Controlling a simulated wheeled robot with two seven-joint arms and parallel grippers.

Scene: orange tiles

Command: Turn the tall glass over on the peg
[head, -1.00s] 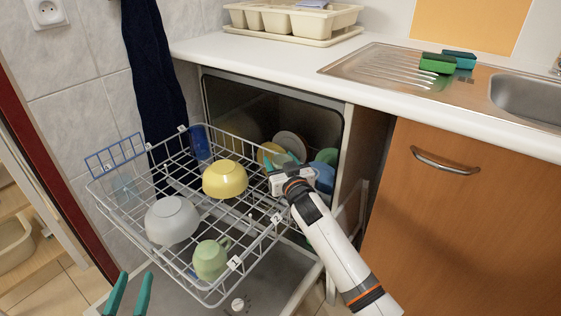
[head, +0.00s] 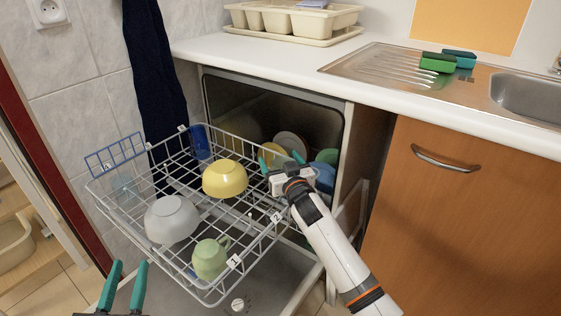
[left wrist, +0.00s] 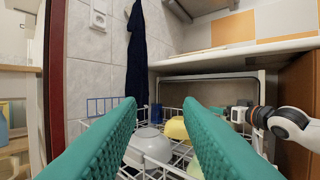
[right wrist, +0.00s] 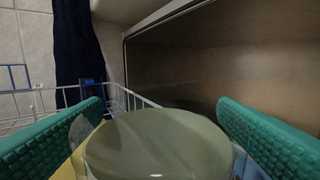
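A clear round glass (right wrist: 158,148), seen from very close with a grey-green disc-like end, fills the lower middle of the right wrist view. It seems to be the tall glass; its full height and which way up it is cannot be told. My right gripper (head: 282,161) is open over the right side of the rack, its fingers spread on either side of the glass. In the head view the glass is not clearly visible there. The peg cannot be made out. My left gripper (head: 124,286) is open and empty in front of the rack's lower left.
The pulled-out white rack (head: 205,291) holds a yellow bowl (head: 225,178), a white bowl (head: 171,219), a green mug (head: 210,258), a blue glass (head: 200,141) and a clear cup (head: 124,189). Plates (head: 291,144) stand behind my right gripper. The counter (head: 270,54) overhangs the dishwasher.

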